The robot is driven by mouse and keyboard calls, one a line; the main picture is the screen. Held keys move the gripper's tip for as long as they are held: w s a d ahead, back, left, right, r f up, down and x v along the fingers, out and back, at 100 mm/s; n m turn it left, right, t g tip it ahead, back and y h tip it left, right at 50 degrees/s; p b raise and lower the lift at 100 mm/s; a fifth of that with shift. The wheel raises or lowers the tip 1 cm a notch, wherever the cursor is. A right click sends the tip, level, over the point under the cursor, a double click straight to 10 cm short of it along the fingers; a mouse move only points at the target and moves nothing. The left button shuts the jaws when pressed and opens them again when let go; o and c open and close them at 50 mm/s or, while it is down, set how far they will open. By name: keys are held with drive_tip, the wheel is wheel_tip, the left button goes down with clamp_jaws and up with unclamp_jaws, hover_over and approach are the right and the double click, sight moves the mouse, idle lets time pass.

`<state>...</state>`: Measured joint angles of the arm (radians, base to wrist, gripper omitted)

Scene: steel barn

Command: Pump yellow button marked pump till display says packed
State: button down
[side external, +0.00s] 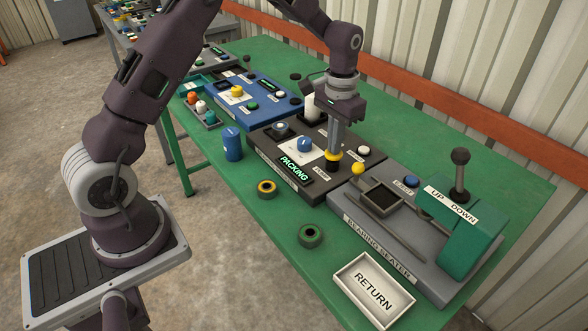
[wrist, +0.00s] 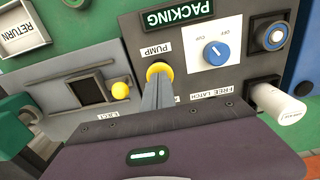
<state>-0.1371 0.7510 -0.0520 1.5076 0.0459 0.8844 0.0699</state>
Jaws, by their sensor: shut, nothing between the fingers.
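The yellow pump button (side external: 333,155) sits on the dark grey packing panel (side external: 318,187). In the wrist view the yellow button (wrist: 159,70) is beside the label PUMP. My gripper (side external: 335,147) is shut and empty, pointing down, with its fingertips at the button. In the wrist view my gripper (wrist: 160,80) overlaps the button's lower part, so I cannot tell how far it is pressed. The display (side external: 294,168) reads PACKING in green letters, and the wrist view shows the same display (wrist: 177,15) upside down.
A blue dial (side external: 304,145) and a white cylinder (side external: 312,108) stand on the panel near my gripper. To the right is the bearing seater (side external: 400,235) with a yellow ball knob (side external: 358,168) and a lever (side external: 460,175). A RETURN tray (side external: 374,289) lies at the front.

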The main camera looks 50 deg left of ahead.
wheel_tip(320, 180, up, 8)
drive_tip(key=shift+f, duration=0.25)
idle(0.7)
drive_tip(key=s+d+r+t, duration=0.2)
drive_tip(key=s+r, duration=0.6)
drive_tip(key=r, duration=0.1)
drive_tip(key=s+d+t, duration=0.1)
drive_tip(key=s, duration=1)
drive_tip(key=s+d+r+t, duration=0.1)
drive_tip(key=s+t, duration=0.1)
drive_tip(key=s, duration=1)
drive_tip(key=shift+d+r+t, duration=0.3)
drive_tip(key=shift+d, duration=0.1)
drive_tip(key=shift+w, duration=0.1)
